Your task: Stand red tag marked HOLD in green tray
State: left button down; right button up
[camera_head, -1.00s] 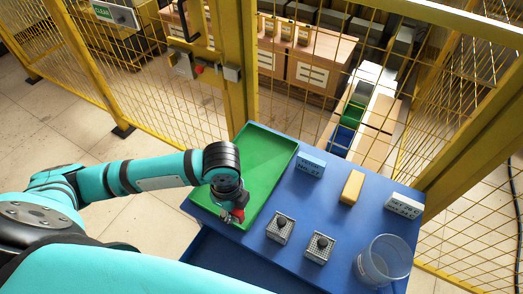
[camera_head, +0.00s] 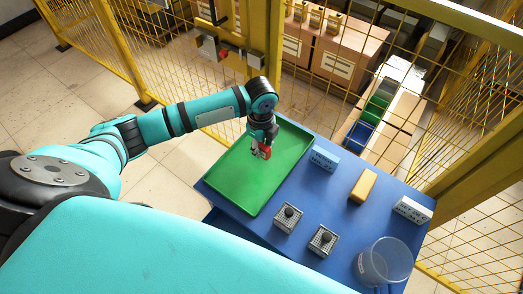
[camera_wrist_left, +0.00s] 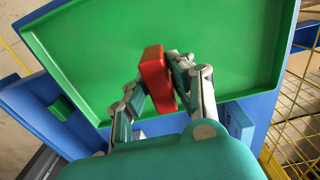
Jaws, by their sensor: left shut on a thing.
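The red tag (camera_head: 264,151) is held between the fingers of my left gripper (camera_head: 258,150), over the far half of the green tray (camera_head: 252,186). In the left wrist view the red tag (camera_wrist_left: 157,80) shows upright between the two fingers of the left gripper (camera_wrist_left: 160,88), with the bare green tray floor (camera_wrist_left: 100,62) behind it. Its lettering is not readable. I cannot tell whether its lower edge touches the tray. My right gripper is not in view.
On the blue table right of the tray are a blue block (camera_head: 323,158), a yellow block (camera_head: 363,186), a white block (camera_head: 413,210), two grey boxes with black knobs (camera_head: 288,218) (camera_head: 323,241) and a clear cup (camera_head: 384,262). A yellow mesh fence (camera_head: 345,75) stands behind.

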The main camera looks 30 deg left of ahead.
aim_at(262, 153)
pick_arm(q)
jog(key=shift+w+f+p, duration=0.2)
jog(key=shift+f+p, duration=0.2)
jog(key=shift+f, duration=1.35)
jog(key=shift+f, duration=0.15)
jog(key=c, duration=1.2)
grip_release()
jog(key=shift+o, duration=0.2)
notch_tip(262, 153, up, 12)
jog(key=shift+r+b, duration=0.2)
jog(key=shift+b, duration=0.25)
